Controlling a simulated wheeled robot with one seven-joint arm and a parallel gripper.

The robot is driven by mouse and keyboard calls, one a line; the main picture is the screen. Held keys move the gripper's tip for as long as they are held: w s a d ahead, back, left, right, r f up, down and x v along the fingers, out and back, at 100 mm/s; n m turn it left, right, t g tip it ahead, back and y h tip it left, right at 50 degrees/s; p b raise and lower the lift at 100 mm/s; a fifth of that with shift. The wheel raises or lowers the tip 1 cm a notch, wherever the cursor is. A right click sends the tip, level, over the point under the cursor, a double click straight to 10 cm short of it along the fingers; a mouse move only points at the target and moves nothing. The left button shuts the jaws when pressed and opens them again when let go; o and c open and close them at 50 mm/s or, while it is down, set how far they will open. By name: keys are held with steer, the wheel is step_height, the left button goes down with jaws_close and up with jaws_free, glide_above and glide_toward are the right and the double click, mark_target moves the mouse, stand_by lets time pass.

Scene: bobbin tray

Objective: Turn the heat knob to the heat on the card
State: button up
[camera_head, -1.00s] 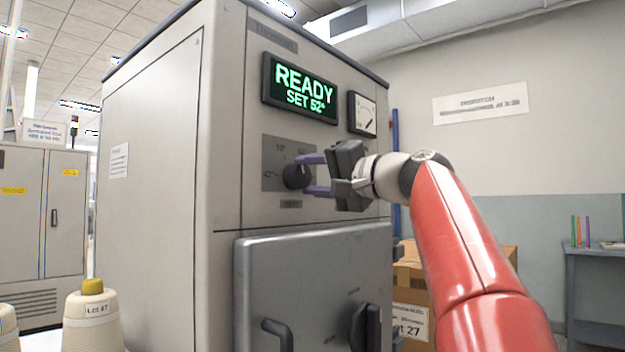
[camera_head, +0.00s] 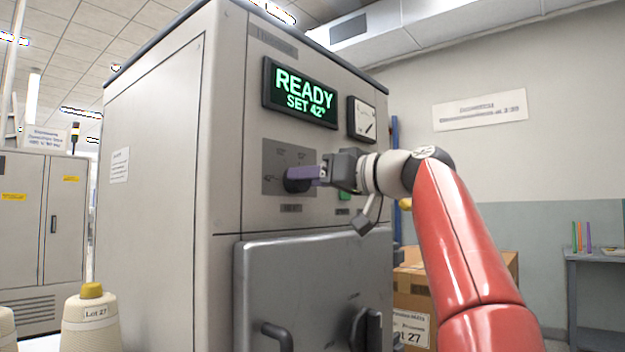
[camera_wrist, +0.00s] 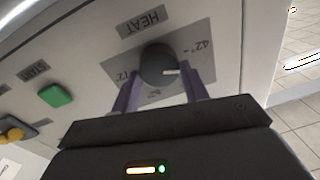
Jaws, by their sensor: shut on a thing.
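The dark round heat knob (camera_head: 294,184) sits on a grey dial plate on the front of the tall grey machine. In the wrist view the knob (camera_wrist: 158,65) lies under an upside-down HEAT label, with 42° and 72° marks around it. Its white pointer line is turned toward the 42° side. My gripper (camera_head: 308,176) is shut on the knob, with one purple finger on each side of it. The green display (camera_head: 300,92) reads READY, SET 42°. I cannot tell which paper is the card; the wall sign (camera_head: 480,110) is too small to read.
A green START button (camera_wrist: 55,95) and a yellow knob (camera_wrist: 12,135) lie beside the dial. A grey door with handles (camera_head: 310,275) is below. A cone marked Lot 27 (camera_head: 92,322) stands at lower left. A cardboard box (camera_head: 410,290) is behind my arm.

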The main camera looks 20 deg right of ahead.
steer(key=shift+f+n, duration=0.1)
steer(key=shift+n, duration=1.6)
steer(key=o, duration=1)
steer(key=b+v, duration=0.1)
steer(key=v, duration=0.6)
steer(key=shift+s+d+b, duration=0.25)
steer(key=shift+s+b, duration=0.05)
steer(key=shift+b, duration=0.1)
